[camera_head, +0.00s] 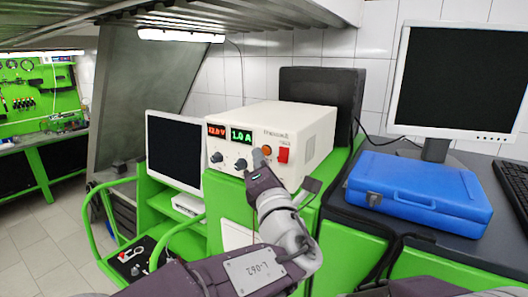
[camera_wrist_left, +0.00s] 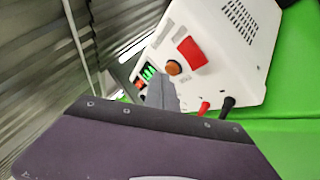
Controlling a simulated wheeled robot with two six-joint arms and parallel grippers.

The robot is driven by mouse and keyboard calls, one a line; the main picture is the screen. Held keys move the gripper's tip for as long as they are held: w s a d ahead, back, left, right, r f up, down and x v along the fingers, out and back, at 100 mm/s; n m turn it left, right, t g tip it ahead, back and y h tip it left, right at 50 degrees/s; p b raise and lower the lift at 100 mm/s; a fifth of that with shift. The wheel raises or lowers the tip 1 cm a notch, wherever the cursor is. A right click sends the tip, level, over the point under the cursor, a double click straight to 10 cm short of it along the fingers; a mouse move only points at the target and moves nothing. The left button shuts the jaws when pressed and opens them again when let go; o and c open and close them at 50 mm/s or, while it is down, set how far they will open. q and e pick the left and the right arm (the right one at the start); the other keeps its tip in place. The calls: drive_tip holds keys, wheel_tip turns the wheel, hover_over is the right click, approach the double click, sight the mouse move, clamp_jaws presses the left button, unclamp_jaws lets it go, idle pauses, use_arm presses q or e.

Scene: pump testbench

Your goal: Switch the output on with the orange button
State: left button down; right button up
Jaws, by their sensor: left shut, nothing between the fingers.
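The white power supply (camera_head: 300,125) stands on the green bench, with a lit red display (camera_head: 216,131) and a lit green display (camera_head: 241,136). It also shows tilted in the left wrist view (camera_wrist_left: 235,75). The orange button (camera_head: 266,150) is on its front, left of a red switch (camera_head: 283,155). In the left wrist view the orange button (camera_wrist_left: 173,68) shows beside the red switch (camera_wrist_left: 192,52). My left gripper (camera_head: 257,160) is shut and empty, its tips right by the button; I cannot tell whether they touch. My right gripper is not in view.
A blue case (camera_head: 420,190) and a monitor (camera_head: 455,75) stand on the right. Two dark knobs (camera_head: 228,161) are left of the button. Red (camera_wrist_left: 204,107) and black (camera_wrist_left: 227,106) plugs stick out below it. A screen (camera_head: 174,150) stands at left.

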use_arm(q)
drive_tip(key=shift+w+d, duration=0.2)
drive_tip(key=shift+w, duration=0.1)
idle(0.4)
drive_tip(key=shift+s+a, duration=0.5)
drive_tip(key=shift+s, duration=0.2)
drive_tip(key=s+a+b, duration=0.2)
drive_tip(key=s+a, duration=0.1)
drive_tip(key=s, duration=0.2)
drive_tip(key=shift+a, duration=0.3)
drive_tip(key=shift+w, duration=0.1)
